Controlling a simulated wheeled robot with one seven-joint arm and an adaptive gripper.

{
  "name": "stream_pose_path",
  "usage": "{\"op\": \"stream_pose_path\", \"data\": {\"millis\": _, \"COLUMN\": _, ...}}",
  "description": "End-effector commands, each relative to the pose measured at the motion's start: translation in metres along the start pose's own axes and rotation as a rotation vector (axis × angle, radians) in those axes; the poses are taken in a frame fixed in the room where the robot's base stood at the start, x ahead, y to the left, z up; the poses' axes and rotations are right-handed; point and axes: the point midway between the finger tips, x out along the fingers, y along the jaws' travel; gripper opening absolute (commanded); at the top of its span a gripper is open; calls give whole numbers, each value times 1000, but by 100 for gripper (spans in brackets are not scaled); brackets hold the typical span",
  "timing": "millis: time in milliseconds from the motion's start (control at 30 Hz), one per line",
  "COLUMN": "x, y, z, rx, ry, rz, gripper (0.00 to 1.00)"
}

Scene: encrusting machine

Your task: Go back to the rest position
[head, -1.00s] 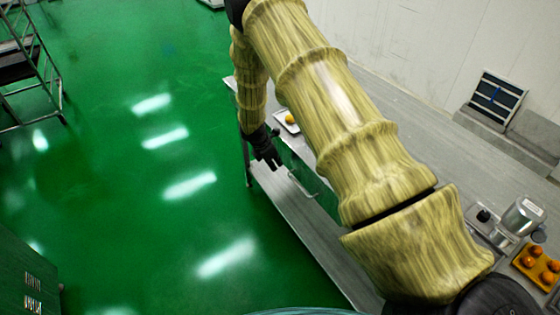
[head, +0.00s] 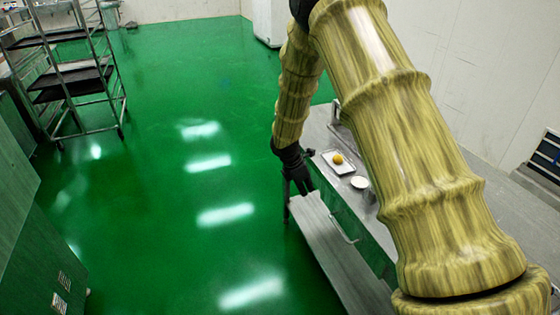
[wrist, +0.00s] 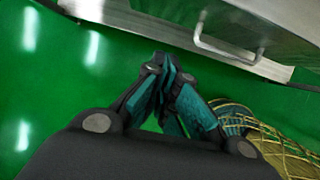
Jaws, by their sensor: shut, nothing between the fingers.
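My gripper (head: 299,186) hangs at the end of my bent arm, pointing down, beside the left edge of the metal table in the head view. In the wrist view my gripper (wrist: 172,75) is shut with its fingertips together and nothing between them. Green floor lies below it, and the table's side with a bar handle (wrist: 225,50) is close beyond it.
A wheeled rack (head: 75,80) stands at upper left. Open green floor lies between.

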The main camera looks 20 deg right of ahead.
Motion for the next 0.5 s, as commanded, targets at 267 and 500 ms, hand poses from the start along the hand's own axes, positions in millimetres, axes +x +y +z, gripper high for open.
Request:
{"op": "stream_pose_path", "data": {"millis": 267, "x": 21, "y": -21, "z": -22, "rx": 51, "ry": 46, "rz": -16, "gripper": 0}}
{"op": "stream_pose_path", "data": {"millis": 500, "x": 84, "y": -104, "z": -98, "rx": 304, "ry": 209, "rz": -79, "gripper": 0}}
